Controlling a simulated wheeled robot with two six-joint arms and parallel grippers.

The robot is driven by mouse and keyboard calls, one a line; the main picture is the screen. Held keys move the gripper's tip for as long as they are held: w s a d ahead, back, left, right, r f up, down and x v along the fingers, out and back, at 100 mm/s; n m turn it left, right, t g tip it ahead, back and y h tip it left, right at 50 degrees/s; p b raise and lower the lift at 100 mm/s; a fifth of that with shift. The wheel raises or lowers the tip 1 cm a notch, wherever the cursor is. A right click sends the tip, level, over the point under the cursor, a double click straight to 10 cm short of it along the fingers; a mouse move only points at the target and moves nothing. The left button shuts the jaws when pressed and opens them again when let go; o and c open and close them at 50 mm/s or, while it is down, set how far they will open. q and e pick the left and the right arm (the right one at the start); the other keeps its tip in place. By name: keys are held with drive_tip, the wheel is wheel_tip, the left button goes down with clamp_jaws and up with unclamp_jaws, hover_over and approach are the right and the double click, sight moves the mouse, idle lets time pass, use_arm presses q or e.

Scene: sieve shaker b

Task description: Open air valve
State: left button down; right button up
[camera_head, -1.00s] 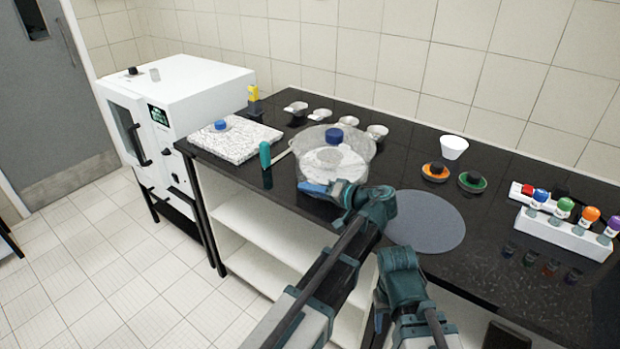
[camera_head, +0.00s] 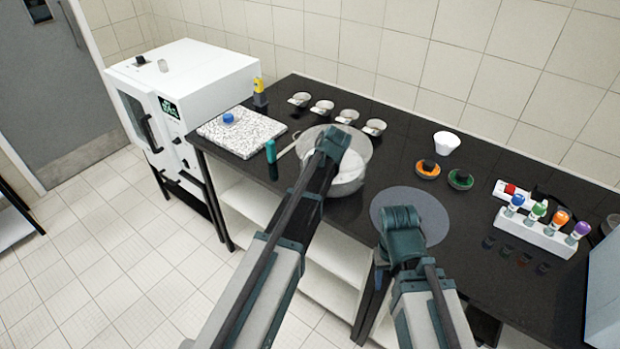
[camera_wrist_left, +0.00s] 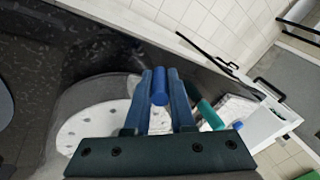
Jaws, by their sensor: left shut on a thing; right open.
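A clear round glass vessel (camera_head: 348,180) stands near the counter's front edge. Its blue knob, the likely air valve, is hidden behind my left arm in the head view. In the left wrist view the blue knob (camera_wrist_left: 160,86) lies between the two fingers of my left gripper (camera_wrist_left: 163,92), which is shut on it. A white perforated plate (camera_wrist_left: 90,130) shows through the glass. In the head view my left gripper (camera_head: 335,140) is over the vessel, its fingers hidden. My right gripper (camera_head: 400,213) is open and empty over the grey round mat (camera_head: 425,203).
A teal-handled tool (camera_head: 270,151) and a speckled slab (camera_head: 240,136) lie left of the vessel. Several small metal dishes (camera_head: 322,107) stand behind it. Orange (camera_head: 427,168) and green (camera_head: 460,179) round pieces and a white vial rack (camera_head: 535,236) are to the right.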

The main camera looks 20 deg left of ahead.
use_arm(q)
drive_tip(key=shift+a+r+g+h+p, duration=0.1)
drive_tip(key=shift+a+g+h+p, duration=0.2)
drive_tip(key=shift+h, duration=0.6)
drive_tip(key=shift+d, duration=0.1)
drive_tip(key=c, duration=0.8)
unclamp_jaws()
drive_tip(key=shift+o, duration=0.2)
drive_tip(key=shift+w+p, duration=0.1)
drive_tip(key=shift+p, duration=0.2)
drive_tip(key=p+v, duration=1.3)
drive_tip(key=shift+r, duration=0.45)
